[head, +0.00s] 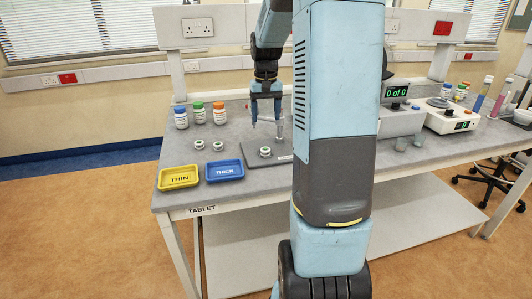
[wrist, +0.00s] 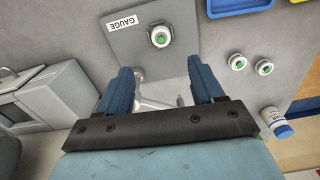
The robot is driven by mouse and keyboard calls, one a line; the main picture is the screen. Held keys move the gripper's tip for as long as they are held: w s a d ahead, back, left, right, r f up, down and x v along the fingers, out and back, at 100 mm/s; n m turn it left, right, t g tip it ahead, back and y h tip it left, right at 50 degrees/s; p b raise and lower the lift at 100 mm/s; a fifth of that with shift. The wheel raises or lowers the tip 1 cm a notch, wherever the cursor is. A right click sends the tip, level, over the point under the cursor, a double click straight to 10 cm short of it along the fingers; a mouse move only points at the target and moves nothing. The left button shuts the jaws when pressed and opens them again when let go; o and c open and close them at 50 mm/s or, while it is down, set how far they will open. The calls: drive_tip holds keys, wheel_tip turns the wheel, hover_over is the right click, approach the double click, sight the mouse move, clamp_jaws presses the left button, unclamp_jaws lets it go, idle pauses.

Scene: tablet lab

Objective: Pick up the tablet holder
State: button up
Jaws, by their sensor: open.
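Three small round white holders with green centres are in view, and I cannot tell which one the task means. One holder (head: 265,152) sits on the grey gauge plate (head: 254,161); it also shows at the top of the wrist view (wrist: 160,38). Two others, a left holder (head: 198,144) and a right holder (head: 218,146), stand on the bench left of the plate. My gripper (head: 266,122) is open and empty, pointing down above the bench behind the plate. In the wrist view its two fingers (wrist: 160,72) are spread, with a metal gauge part partly hidden between them.
A yellow THIN tray (head: 161,185) and a blue THICK tray (head: 239,178) lie at the front left edge of the bench (head: 180,203). Several capped bottles (head: 199,113) stand behind the loose holders. A counter machine (head: 398,118) and a scale (head: 448,117) are on the right.

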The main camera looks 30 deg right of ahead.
sight(266, 150)
wheel_tip(266, 150, down, 13)
drive_tip(key=shift+a+r, duration=0.1)
drive_tip(key=shift+r, duration=0.05)
idle(0.5)
drive_tip(key=c, duration=1.2)
